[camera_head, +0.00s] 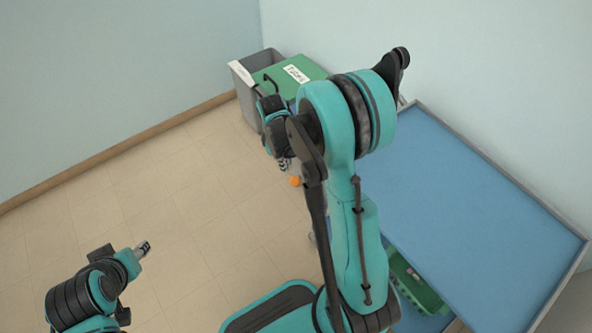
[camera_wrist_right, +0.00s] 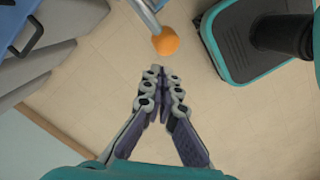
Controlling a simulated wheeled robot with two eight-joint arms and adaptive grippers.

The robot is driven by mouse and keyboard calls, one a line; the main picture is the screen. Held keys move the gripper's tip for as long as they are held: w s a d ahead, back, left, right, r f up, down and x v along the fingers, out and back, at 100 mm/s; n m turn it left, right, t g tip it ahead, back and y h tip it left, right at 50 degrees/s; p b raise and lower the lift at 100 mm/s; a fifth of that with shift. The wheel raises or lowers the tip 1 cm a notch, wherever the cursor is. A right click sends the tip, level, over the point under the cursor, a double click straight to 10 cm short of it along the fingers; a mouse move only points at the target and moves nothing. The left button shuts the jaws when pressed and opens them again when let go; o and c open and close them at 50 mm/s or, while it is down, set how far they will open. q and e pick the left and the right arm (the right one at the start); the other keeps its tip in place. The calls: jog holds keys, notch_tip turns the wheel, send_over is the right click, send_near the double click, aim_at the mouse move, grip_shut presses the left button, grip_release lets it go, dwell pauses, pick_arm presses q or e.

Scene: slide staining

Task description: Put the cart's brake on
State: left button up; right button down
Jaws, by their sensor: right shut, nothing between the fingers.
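The cart has a blue top (camera_head: 450,190) with a grey rim and stands at the right in the head view. A small orange knob (camera_head: 295,181) shows beside my right arm, near the floor. In the right wrist view the orange knob (camera_wrist_right: 165,41) sits at the end of a grey metal lever (camera_wrist_right: 145,14). My right gripper (camera_head: 284,165) is shut and empty. In the right wrist view its fingertips (camera_wrist_right: 162,74) point at the knob, with a gap between them. My left gripper (camera_head: 143,248) is at the lower left, far from the cart; its jaw state is unclear.
A grey bin (camera_head: 240,88) and a green box (camera_head: 285,72) with a white label stand at the back by the wall. A green crate (camera_head: 415,285) sits on the cart's lower shelf, partly hidden by my arm. The tiled floor (camera_head: 130,200) at the left is clear.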

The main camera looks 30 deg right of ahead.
notch_tip(320, 180, up, 12)
jog(key=shift+w+a+f, duration=0.2)
jog(key=shift+w+a, duration=0.2)
dwell(0.4)
jog(key=s+a+r+m+t, duration=0.2)
jog(key=s+a+m+t, duration=0.2)
jog(key=s, duration=0.2)
jog(key=s+a+r+m+t, duration=0.3)
jog(key=s+a+m+t, duration=0.1)
jog(key=s, duration=0.3)
jog(key=shift+s+m+y, duration=0.25)
jog(key=shift+m+y, duration=0.15)
jog(key=shift+m, duration=0.1)
